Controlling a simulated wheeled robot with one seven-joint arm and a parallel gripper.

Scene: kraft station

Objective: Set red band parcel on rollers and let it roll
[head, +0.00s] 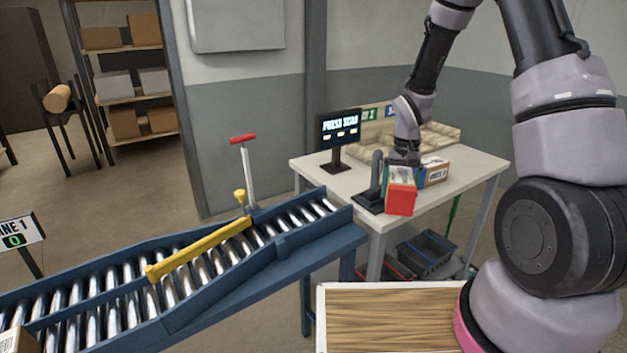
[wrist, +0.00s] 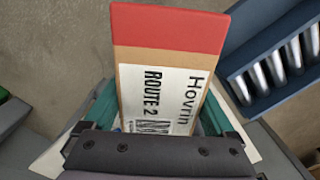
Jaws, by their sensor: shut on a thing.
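The red band parcel (head: 401,197) is a brown box with a red end, at the front left edge of the white table in the head view. My gripper (head: 403,172) is shut on it from above. In the wrist view the parcel (wrist: 168,55) sits between the teal finger pads, with its red end away from the gripper and a white label reading "Hovrin" and "ROUTE 2". Whether it touches the table is unclear. The blue roller conveyor (head: 282,247) with shiny metal rollers is left of the parcel, and its corner shows in the wrist view (wrist: 262,52).
A yellow bar (head: 195,250) lies diagonally across the rollers, beside a red-handled lever (head: 245,170). A screen (head: 338,130), a dark upright stand (head: 374,180) and another box (head: 436,172) are on the white table (head: 335,178). A wooden-topped surface (head: 385,320) is in front.

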